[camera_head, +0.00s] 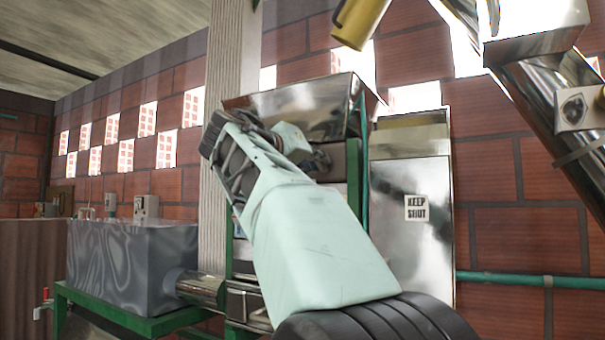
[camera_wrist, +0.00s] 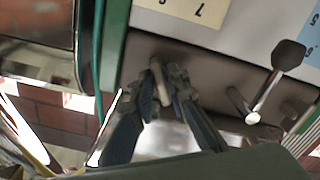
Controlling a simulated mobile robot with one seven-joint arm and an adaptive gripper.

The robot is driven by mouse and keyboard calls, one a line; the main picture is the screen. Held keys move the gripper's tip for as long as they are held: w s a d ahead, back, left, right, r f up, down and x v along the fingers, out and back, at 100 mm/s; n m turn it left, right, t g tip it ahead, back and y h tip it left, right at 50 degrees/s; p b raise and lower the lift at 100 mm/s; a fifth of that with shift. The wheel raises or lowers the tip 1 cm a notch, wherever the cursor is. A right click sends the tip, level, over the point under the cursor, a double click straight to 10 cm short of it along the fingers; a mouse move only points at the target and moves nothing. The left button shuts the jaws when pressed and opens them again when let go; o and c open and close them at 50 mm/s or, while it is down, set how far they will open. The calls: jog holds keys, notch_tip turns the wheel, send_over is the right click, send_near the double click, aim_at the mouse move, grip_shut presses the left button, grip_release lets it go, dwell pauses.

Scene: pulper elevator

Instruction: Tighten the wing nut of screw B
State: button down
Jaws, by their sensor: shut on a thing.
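In the wrist view my gripper (camera_wrist: 164,88) is shut on a small tan elongated piece (camera_wrist: 158,76), which stands out from a grey panel (camera_wrist: 212,72). The piece looks like the end of a screw or wing nut. The fingers cover most of it, and no letter naming it as screw B can be read. To the right, a dark paddle-shaped lever (camera_wrist: 288,53) on a shiny metal rod (camera_wrist: 265,95) sits apart from my gripper. In the head view my pale arm hides the fingertips and the piece.
Above the panel in the wrist view are a cream label (camera_wrist: 185,8) and a blue label (camera_wrist: 308,42). A metal pin (camera_wrist: 238,100) is close right of my fingers. In the head view a metal cabinet marked KEEP SHUT (camera_head: 405,180) and a grey tank (camera_head: 130,265) flank the arm.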

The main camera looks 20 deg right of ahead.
jog(key=m+b, duration=0.2)
jog(key=m, duration=0.4)
jog(key=shift+w, duration=0.1)
jog(key=shift+b, duration=0.3)
dwell(0.3)
jog(key=c, duration=1.9)
grip_release()
jog(key=shift+a, duration=0.15)
jog(key=v, duration=1.2)
